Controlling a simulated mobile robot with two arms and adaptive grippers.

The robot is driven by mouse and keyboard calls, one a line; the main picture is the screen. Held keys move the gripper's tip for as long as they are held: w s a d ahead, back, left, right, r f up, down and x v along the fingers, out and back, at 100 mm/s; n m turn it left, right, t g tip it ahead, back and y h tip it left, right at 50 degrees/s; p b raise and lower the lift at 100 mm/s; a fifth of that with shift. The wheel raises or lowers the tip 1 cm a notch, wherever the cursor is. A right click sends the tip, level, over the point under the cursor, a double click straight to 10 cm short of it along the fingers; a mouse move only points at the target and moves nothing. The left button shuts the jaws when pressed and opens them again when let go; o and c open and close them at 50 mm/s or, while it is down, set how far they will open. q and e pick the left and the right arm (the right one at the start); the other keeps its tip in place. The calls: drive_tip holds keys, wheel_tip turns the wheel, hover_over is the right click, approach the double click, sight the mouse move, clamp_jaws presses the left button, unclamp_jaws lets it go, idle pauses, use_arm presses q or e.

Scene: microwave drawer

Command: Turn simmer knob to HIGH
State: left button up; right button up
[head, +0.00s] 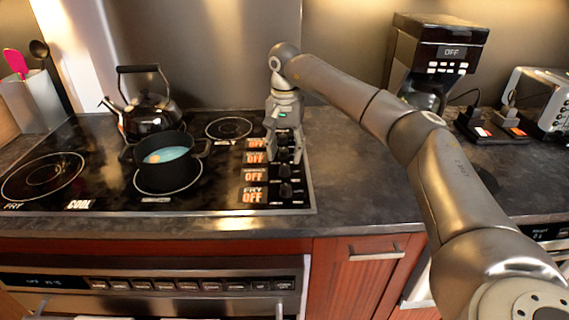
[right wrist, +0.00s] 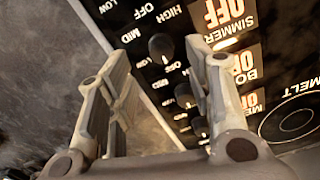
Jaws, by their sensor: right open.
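The simmer knob (head: 284,171) is a small black knob on the right side of the black cooktop (head: 95,205). Its display (head: 254,177) reads OFF in orange. In the right wrist view the simmer knob (right wrist: 162,47) lies in line with the gap between my fingertips, with HIGH, MID and LOW printed around it. My right gripper (head: 284,157) points down at the knob column, open and empty. Its fingers also show in the right wrist view (right wrist: 161,46). I cannot tell whether they touch the knob. My left gripper is not in view.
Other knobs stand in the same column, including the fry knob (head: 285,191) towards the front. A dark pot (head: 167,175) with blue contents and a black kettle (head: 150,115) stand on burners. A coffee maker (head: 436,55) is at the back right.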

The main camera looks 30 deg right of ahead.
sight(285, 166)
wheel_tip(285, 166, down, 4)
drive_tip(key=shift+w+f, duration=0.1)
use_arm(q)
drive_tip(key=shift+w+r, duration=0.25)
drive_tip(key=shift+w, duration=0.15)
use_arm(e)
drive_tip(key=shift+f, duration=0.4)
drive_tip(key=c, duration=1)
drive_tip(key=shift+c, duration=0.2)
